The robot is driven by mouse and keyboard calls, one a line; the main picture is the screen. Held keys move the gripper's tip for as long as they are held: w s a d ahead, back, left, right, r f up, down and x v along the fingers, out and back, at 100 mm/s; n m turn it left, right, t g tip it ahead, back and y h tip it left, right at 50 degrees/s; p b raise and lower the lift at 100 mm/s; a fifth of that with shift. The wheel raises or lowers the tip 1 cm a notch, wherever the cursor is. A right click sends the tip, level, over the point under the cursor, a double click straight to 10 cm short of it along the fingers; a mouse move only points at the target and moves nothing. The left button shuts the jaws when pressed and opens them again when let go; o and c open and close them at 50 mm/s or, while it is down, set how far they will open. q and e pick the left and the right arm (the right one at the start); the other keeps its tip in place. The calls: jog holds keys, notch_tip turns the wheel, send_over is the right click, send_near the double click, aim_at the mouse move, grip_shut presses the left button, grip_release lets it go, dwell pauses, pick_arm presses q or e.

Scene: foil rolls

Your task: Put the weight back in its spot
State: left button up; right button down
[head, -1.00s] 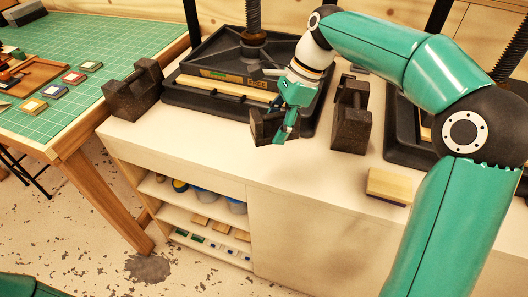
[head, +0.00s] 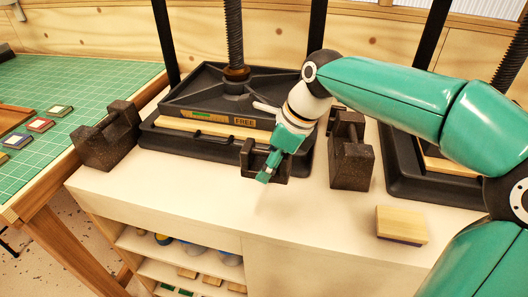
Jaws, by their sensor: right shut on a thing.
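My right gripper (head: 274,164) is shut on a dark cast weight (head: 250,158) with a handle, in front of the right part of a black screw press. The gripper covers much of this weight, and I cannot tell whether it touches the bench. A similar dark weight (head: 107,142) stands at the left end of the bench. Another dark weight (head: 350,165) stands upright just right of the gripper, between two presses. The near press (head: 190,85) carries a "FREE" label (head: 244,122) and has a pale board in it. My left gripper is not in view.
A white bench top (head: 200,185) has free room along its front. A wooden block (head: 401,224) lies on its right part. A second black press (head: 400,175) stands behind my right arm. A green cutting mat (head: 80,85) covers the table at left.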

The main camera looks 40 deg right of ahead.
aim_at(263, 208)
notch_tip(263, 208, down, 12)
jog(key=shift+w+f+b, duration=0.1)
jog(key=shift+f+b, duration=0.15)
jog(key=shift+b, duration=0.55)
jog(key=shift+c, duration=1.6)
grip_release()
jog(key=shift+f, duration=0.15)
jog(key=p+v, duration=0.1)
jog(key=v, duration=1.1)
